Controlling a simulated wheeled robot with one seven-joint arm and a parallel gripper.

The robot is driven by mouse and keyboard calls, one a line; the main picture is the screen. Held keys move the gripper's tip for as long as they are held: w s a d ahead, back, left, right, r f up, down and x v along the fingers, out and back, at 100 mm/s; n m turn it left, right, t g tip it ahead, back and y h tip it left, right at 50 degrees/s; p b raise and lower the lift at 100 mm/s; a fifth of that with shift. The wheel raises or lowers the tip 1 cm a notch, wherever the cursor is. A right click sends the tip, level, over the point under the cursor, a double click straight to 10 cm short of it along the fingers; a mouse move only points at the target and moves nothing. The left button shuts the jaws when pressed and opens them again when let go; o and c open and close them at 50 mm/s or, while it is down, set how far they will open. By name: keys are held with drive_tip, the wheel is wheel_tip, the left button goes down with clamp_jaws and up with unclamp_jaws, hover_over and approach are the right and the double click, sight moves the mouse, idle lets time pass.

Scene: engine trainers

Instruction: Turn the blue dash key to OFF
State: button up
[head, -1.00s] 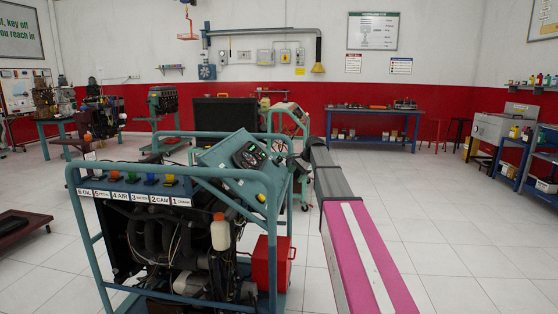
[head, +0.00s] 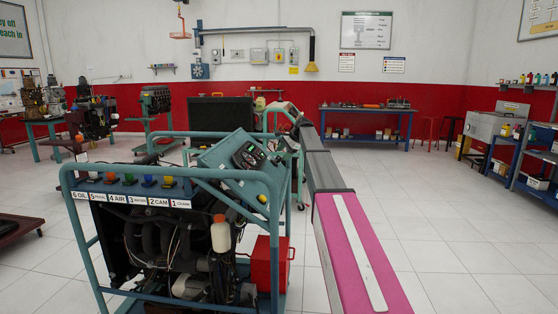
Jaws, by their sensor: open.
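The engine trainer's dash panel (head: 222,155) is tilted on top of the teal-framed engine stand (head: 235,174), left of the middle. It carries dark round gauges (head: 249,155). The blue dash key is too small to make out, so its position cannot be told. My arm reaches forward from the lower right, along the right side of the stand. My gripper (head: 278,157) is small and dark at the arm's far end, by the panel's right edge. It is open, and I see nothing held. Whether it touches the panel or the key cannot be told.
A row of coloured caps (head: 150,181) sits above numbered labels on the stand's front rail. A red box (head: 272,262) is low on its right side. Another engine stand is close behind. A blue workbench (head: 366,110) lines the back wall. The floor at right is clear.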

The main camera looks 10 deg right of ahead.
sight(280, 157)
drive_tip(key=shift+x, duration=2.15)
drive_tip(key=c, duration=0.9)
